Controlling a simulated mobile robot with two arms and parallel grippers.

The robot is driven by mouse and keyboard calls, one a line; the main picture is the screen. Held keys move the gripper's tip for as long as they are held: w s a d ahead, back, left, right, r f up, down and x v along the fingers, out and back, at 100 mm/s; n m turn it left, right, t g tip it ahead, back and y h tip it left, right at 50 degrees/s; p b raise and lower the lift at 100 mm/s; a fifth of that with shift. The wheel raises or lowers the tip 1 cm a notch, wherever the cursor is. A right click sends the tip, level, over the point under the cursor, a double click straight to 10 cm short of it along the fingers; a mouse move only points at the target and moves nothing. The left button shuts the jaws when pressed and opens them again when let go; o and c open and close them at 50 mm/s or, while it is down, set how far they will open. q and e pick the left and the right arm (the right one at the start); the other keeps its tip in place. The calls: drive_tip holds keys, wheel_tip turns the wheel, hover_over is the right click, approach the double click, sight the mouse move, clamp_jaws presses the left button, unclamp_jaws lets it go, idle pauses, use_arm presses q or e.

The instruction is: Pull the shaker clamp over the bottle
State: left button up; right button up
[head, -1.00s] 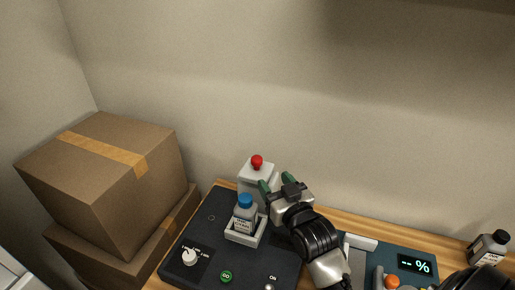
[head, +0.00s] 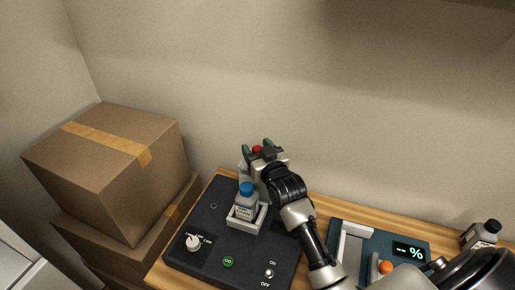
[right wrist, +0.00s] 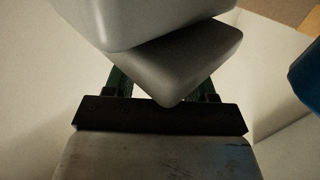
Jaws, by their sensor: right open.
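The bottle (head: 246,206) with a blue cap stands upright in a white holder (head: 261,219) on the dark shaker base. The shaker clamp, a pale grey block with a red knob (head: 257,149), is behind the bottle and mostly hidden by my right gripper. My right gripper (head: 256,147) is open, with its green fingers on either side of the red knob. In the right wrist view, grey block surfaces (right wrist: 180,60) lie in front of and between the fingers; contact is unclear. The blue cap (right wrist: 306,78) shows at the right edge.
The shaker base (head: 195,222) carries a white dial (head: 193,242), a green button (head: 228,261) and an on/off switch (head: 269,272). A teal device (head: 395,233) with a display stands right. Cardboard boxes (head: 110,170) are left.

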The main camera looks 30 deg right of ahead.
drive_tip(key=shift+c, duration=0.5)
clamp_jaws()
drive_tip(key=s+a+p, duration=0.1)
drive_tip(key=s+a, duration=0.1)
drive_tip(key=s+a+p, duration=0.1)
drive_tip(key=a+p, duration=0.1)
drive_tip(key=shift+s+a, duration=0.25)
drive_tip(key=shift+s, duration=0.15)
drive_tip(key=shift+d+f, duration=0.1)
drive_tip(key=shift+c, duration=1.4)
unclamp_jaws()
drive_tip(key=o, duration=0.4)
drive_tip(key=shift+s, duration=0.1)
use_arm(q)
drive_tip(key=r, duration=0.2)
drive_tip(key=shift+s+a+r, duration=0.2)
drive_tip(key=shift+s+r, duration=0.15)
